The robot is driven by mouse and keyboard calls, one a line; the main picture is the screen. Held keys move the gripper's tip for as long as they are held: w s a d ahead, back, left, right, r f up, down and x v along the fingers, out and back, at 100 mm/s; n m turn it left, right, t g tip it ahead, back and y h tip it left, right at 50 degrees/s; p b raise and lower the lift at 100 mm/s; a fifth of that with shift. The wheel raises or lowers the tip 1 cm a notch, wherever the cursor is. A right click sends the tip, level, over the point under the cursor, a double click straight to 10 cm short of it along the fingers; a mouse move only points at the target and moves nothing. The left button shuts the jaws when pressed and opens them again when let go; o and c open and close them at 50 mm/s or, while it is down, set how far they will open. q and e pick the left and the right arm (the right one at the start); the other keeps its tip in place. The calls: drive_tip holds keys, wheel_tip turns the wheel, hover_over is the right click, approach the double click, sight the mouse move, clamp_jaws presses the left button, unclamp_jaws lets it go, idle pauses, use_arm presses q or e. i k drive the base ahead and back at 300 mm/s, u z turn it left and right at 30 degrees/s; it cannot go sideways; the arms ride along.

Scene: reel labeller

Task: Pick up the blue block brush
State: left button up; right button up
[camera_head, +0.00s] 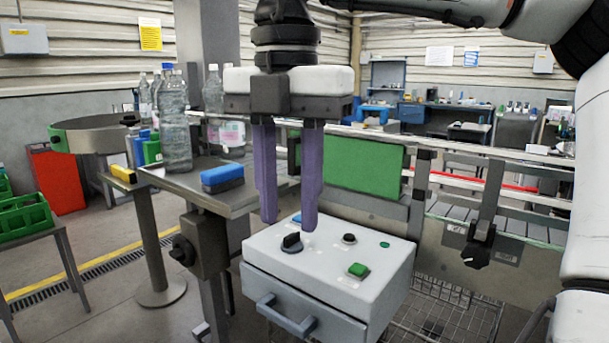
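The blue block brush (222,177) lies on the steel table (205,195), near its front right edge. It has a blue top and a darker, greyish lower part. My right gripper (289,222) hangs pointing down, to the right of the brush and nearer to me. Its two purple fingers are apart with nothing between them. The fingertips are in front of the control box in the picture, and I cannot tell whether they touch it. The brush is clear of the fingers. My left gripper is not in view.
A white control box (335,262) with a knob, buttons and a drawer handle stands below the gripper. Several clear bottles (174,120) stand on the table behind the brush. A yellow-topped block (123,173) lies at the table's left edge. A green panel (350,166) stands behind the box.

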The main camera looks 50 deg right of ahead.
sight(214, 181)
drive_tip(key=z, duration=0.45)
drive_tip(key=i, duration=1.65)
